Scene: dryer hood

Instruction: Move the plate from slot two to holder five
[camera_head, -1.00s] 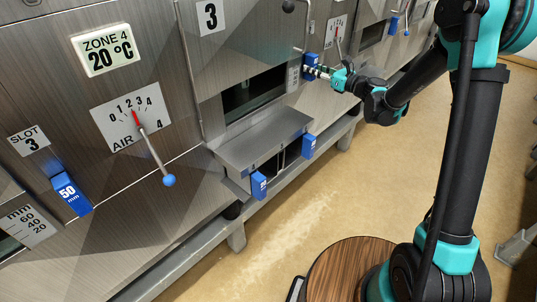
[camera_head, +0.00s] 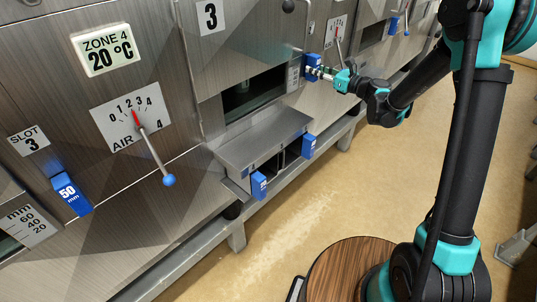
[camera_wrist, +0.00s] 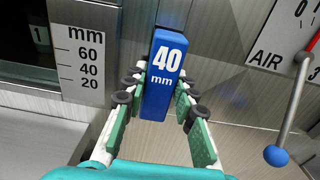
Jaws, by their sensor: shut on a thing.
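The plate is a blue tab marked 40 mm (camera_wrist: 163,75), upright against the steel front in the wrist view. In the head view my gripper (camera_head: 322,73) is at the far machine section, on the blue plate (camera_head: 311,66). Its slot label does not show there. Two other blue plates stand at the front of a steel ledge, one nearer (camera_head: 259,185) and one farther (camera_head: 308,146). I cannot read a holder number five.
A blue 50 mm plate (camera_head: 70,194) sits under the slot 3 label (camera_head: 29,140). Air levers with blue knobs (camera_head: 168,180) stick out from the front. In the wrist view a lever knob (camera_wrist: 276,155) is right of my gripper. The floor (camera_head: 290,210) beside the machine is clear.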

